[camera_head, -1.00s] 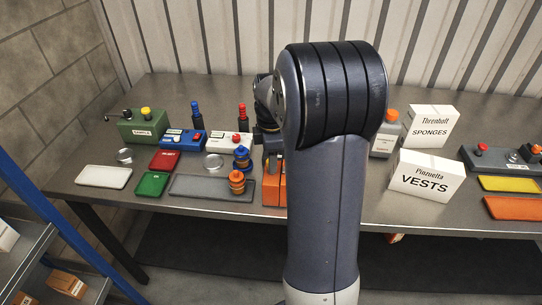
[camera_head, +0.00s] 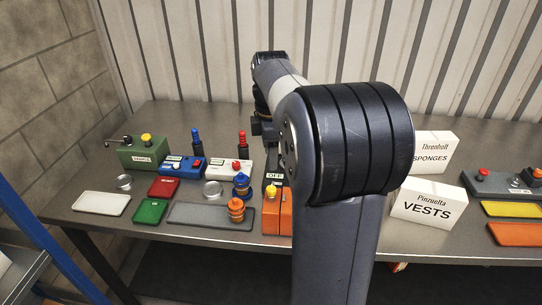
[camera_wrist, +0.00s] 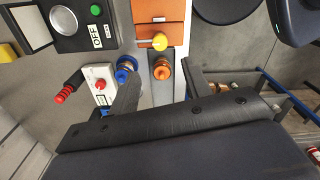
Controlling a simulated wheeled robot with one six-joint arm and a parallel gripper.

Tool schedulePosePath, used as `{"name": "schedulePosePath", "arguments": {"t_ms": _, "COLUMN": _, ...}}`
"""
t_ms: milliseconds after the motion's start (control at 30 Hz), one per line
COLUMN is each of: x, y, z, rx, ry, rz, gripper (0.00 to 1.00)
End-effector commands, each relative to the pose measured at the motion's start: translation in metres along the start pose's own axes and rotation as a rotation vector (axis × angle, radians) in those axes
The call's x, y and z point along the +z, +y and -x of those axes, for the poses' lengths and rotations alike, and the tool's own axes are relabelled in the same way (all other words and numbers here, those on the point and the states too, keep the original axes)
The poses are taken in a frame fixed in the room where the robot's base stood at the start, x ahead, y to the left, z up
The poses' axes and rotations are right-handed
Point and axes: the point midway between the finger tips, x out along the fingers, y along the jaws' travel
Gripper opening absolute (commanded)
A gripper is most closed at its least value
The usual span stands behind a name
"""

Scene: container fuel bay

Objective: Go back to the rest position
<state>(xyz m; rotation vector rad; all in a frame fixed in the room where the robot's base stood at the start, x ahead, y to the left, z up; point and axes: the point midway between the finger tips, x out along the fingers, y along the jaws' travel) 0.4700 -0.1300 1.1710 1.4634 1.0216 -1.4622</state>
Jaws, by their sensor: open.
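My gripper (camera_wrist: 161,84) shows in the wrist view with its two dark fingers spread apart and nothing between them. It is above the table (camera_head: 400,242), and the view between the fingers takes in a blue ringed piece (camera_wrist: 124,66) and an orange ringed piece (camera_wrist: 162,70) below. In the head view my raised, bent arm fills the middle. Its wrist end is at the back centre, and the fingers are not clear there.
An orange box with a yellow knob (camera_head: 277,217) stands beside my arm. A green box (camera_head: 143,155), several trays and buttons lie left. White cartons, "VESTS" (camera_head: 428,204) and "SPONGES" (camera_head: 436,151), stand right; my arm partly hides the latter. A corrugated wall (camera_head: 190,60) rises behind.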

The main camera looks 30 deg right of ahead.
Motion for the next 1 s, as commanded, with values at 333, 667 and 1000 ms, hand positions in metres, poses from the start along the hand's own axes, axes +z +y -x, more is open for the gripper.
{"name": "schedulePosePath", "arguments": {"t_ms": 333, "x": 0.0, "y": 0.0, "z": -0.016, "rx": -0.003, "ry": 0.0, "rz": 0.0, "gripper": 0.46}}
{"name": "schedulePosePath", "arguments": {"t_ms": 667, "x": 0.0, "y": -0.001, "z": -0.078, "rx": -0.007, "ry": -0.001, "rz": 0.0, "gripper": 0.46}}
{"name": "schedulePosePath", "arguments": {"t_ms": 1000, "x": 0.0, "y": 0.0, "z": -0.109, "rx": 0.0, "ry": 0.0, "rz": -0.03, "gripper": 0.46}}
